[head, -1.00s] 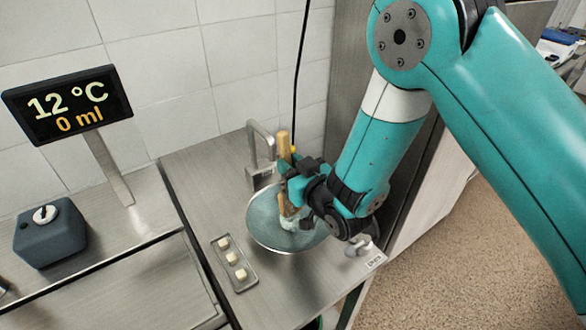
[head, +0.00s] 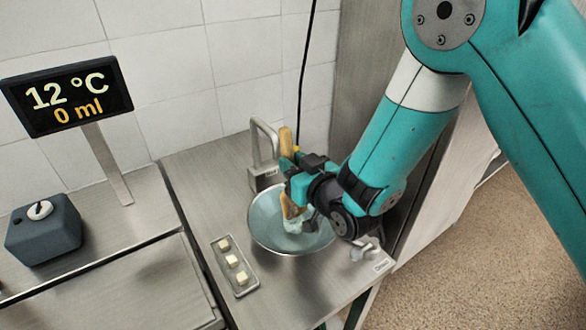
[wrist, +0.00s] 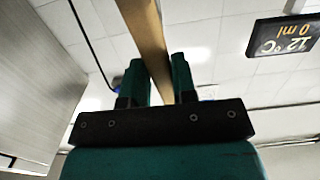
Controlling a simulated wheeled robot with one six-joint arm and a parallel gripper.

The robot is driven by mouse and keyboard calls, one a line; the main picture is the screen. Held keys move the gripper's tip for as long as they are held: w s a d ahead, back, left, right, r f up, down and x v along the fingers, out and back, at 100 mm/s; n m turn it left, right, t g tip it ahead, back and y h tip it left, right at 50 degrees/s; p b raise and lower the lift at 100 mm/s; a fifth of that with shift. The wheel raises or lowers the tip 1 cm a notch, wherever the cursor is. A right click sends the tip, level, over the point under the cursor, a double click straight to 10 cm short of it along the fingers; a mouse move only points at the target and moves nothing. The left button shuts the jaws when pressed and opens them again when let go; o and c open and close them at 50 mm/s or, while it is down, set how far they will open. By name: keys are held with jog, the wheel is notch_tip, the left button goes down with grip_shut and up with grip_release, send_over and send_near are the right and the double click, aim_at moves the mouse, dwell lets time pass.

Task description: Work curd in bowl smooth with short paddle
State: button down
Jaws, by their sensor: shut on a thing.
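The bowl (head: 262,222) is round and metallic, and stands on the steel counter. My gripper (head: 292,190) is over the bowl, shut on the wooden paddle (head: 286,142). The paddle stands nearly upright, its lower end down inside the bowl. In the wrist view the paddle (wrist: 147,38) runs up between the two green fingers of my gripper (wrist: 157,82). A pale, bluish-white mass, probably the curd (head: 293,226), shows at the paddle's lower end. My gripper partly hides the inside of the bowl, so the curd's texture cannot be told.
A small tray (head: 243,283) with pale cubes lies left of the bowl. A tap (head: 256,140) stands behind it. A display (head: 67,95) reads 12 °C and 0 ml. A dark box (head: 43,232) with a knob sits at the left. The counter's front is clear.

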jog(key=shift+f+b, duration=0.2)
jog(key=shift+b, duration=0.3)
jog(key=shift+r+p, duration=0.35)
jog(key=shift+p, duration=0.3)
jog(key=shift+a+r+p, duration=0.1)
jog(key=shift+a+p, duration=0.05)
jog(key=shift+p, duration=2.45)
jog(key=shift+w+d+f+p, duration=0.15)
jog(key=shift+w+d+p, duration=0.1)
jog(key=shift+d+p, duration=0.2)
jog(key=shift+w+d+f+p, duration=0.1)
jog(key=shift+w+d+p, duration=0.2)
jog(key=shift+d, duration=0.15)
jog(key=shift+a+f+b, duration=0.1)
jog(key=shift+b, duration=0.5)
jog(key=shift+a+b, duration=0.35)
jog(key=shift+b, duration=2)
jog(key=shift+s+a+b, duration=0.25)
jog(key=shift+b, duration=1.7)
jog(key=shift+s+a+f+b, duration=0.15)
jog(key=shift+s+b, duration=0.25)
jog(key=shift+b, duration=1.2)
